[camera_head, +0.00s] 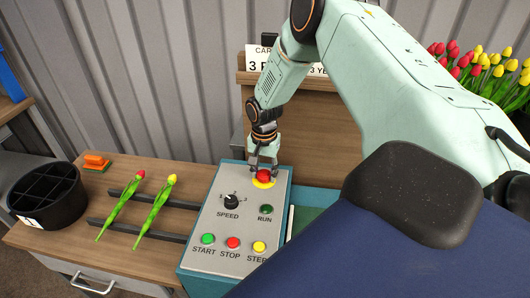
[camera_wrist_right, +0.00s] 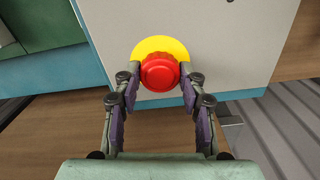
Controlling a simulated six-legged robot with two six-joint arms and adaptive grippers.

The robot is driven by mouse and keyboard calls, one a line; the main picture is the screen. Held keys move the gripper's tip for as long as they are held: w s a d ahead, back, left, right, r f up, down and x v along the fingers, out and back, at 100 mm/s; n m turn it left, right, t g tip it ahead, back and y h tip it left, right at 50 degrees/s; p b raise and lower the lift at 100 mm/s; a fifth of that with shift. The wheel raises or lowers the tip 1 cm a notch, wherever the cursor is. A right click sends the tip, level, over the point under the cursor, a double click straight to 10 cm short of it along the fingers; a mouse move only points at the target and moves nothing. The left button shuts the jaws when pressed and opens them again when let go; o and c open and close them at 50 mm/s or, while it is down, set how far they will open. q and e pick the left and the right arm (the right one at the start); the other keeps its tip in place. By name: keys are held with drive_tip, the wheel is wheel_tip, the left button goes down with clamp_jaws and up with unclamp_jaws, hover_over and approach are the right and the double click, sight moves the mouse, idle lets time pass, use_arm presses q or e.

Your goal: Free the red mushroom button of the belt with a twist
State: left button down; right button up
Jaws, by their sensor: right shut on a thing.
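The red mushroom button (camera_head: 264,176) sits on a yellow disc at the upper right of the grey control panel (camera_head: 222,248). My right gripper (camera_head: 264,170) comes down on it from above. In the right wrist view the red button (camera_wrist_right: 159,72) lies between the two fingertips of my right gripper (camera_wrist_right: 160,84), which are shut on its sides. The yellow disc (camera_wrist_right: 160,45) shows behind it. Whether the button is pressed in or raised cannot be told. My left gripper is not in view.
The panel has a speed knob (camera_head: 231,201), a dark run lamp (camera_head: 266,209), and green, red and yellow buttons. Two tulips (camera_head: 155,210) lie across dark rails on the wooden table at left. A black divided bin (camera_head: 48,196) and an orange object (camera_head: 95,162) are beyond them.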

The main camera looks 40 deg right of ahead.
drive_tip(key=shift+s+m+p, duration=0.1)
drive_tip(key=shift+m+p, duration=1)
drive_tip(key=shift+p, duration=0.05)
drive_tip(key=shift+f, duration=0.1)
drive_tip(key=o, duration=0.7)
drive_tip(key=shift+o, duration=0.2)
wheel_tip(320, 180, up, 6)
drive_tip(key=p, duration=0.5)
drive_tip(key=shift+f+p, duration=0.1)
drive_tip(key=shift+p, duration=0.25)
drive_tip(key=shift+r+p, duration=0.75)
drive_tip(key=shift+r, duration=0.5)
drive_tip(key=shift+f, duration=0.1)
